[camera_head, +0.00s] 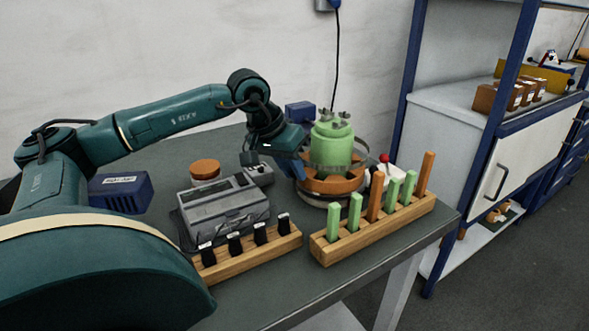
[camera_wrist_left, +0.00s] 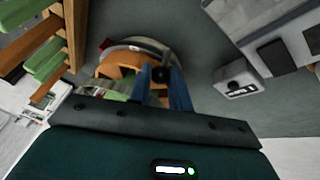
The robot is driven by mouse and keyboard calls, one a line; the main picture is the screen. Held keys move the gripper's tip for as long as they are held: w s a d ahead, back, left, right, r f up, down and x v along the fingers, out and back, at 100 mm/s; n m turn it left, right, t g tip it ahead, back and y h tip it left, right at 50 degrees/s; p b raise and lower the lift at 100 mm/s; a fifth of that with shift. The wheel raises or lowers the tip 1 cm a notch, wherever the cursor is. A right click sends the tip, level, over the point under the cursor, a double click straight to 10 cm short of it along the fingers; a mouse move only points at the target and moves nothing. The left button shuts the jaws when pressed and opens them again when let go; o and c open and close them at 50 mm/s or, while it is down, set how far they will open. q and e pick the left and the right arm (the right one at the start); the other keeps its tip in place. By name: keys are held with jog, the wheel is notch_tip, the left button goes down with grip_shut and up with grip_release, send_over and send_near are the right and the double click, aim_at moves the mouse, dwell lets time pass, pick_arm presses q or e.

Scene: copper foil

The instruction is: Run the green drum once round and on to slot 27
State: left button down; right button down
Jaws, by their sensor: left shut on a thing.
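The green drum (camera_head: 332,145) stands upright on a round orange base (camera_head: 335,186) near the back of the table, with several grey prongs on its top. In the left wrist view, the orange base (camera_wrist_left: 118,68) shows beyond my gripper, and the drum is mostly hidden. My left gripper (camera_head: 297,168) is at the left side of the base, beside the drum. In the left wrist view, its blue fingers (camera_wrist_left: 161,82) are shut on a small dark knob (camera_wrist_left: 161,73) at the base's edge. Slot markings, including 27, are too small to read. My right gripper is in neither view.
A wooden rack (camera_head: 375,230) of green and orange sticks stands close in front of the base. A grey device (camera_head: 222,207) and a wooden block with black pegs (camera_head: 247,257) stand left of it. Blue boxes (camera_head: 121,190) and a red-topped item (camera_head: 384,158) are nearby.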

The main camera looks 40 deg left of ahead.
pick_arm(q)
jog(key=shift+w+a+m, duration=0.1)
jog(key=shift+a+m, duration=0.15)
jog(key=shift+m, duration=0.05)
dwell(0.4)
jog(key=c, duration=1.3)
grip_release()
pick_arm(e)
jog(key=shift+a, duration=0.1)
pick_arm(q)
jog(key=p+v, duration=0.1)
jog(key=v, duration=1.2)
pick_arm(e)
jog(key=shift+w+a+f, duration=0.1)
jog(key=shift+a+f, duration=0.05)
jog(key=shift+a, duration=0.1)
pick_arm(q)
jog(key=shift+a+r, duration=0.1)
jog(key=shift+r, duration=0.05)
